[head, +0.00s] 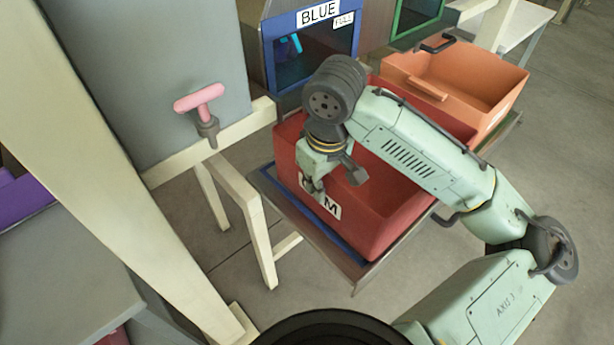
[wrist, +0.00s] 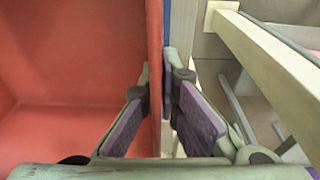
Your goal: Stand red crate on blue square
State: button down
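The red crate (head: 385,205) is over a low stand, level as far as I can see, with a white label on its near-left wall. The blue square (head: 322,218) shows as a strip along the crate's near-left side; the crate hides the rest. I cannot tell whether the crate's base touches it. My gripper (head: 324,184) is at the labelled wall, covering part of the label. In the wrist view the fingers (wrist: 158,85) are drawn close on either side of the crate wall (wrist: 155,40), one inside and one outside, and appear shut on it.
An orange crate (head: 485,75) stands close behind the red one. A blue-framed bay marked BLUE and FULL (head: 268,60) is at the back. A pale frame with a pink-handled valve (head: 200,97) stands left of the stand. Bare floor shows at the right.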

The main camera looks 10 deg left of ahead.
jog(key=w+a, duration=0.1)
jog(key=w+a+f, duration=0.1)
jog(key=shift+a+p, duration=0.3)
jog(key=shift+p, duration=0.05)
jog(key=c, duration=1.8)
grip_release()
jog(key=shift+s+f, duration=0.1)
notch_tip(320, 180, up, 12)
jog(key=s+d, duration=0.1)
jog(key=shift+p, duration=0.3)
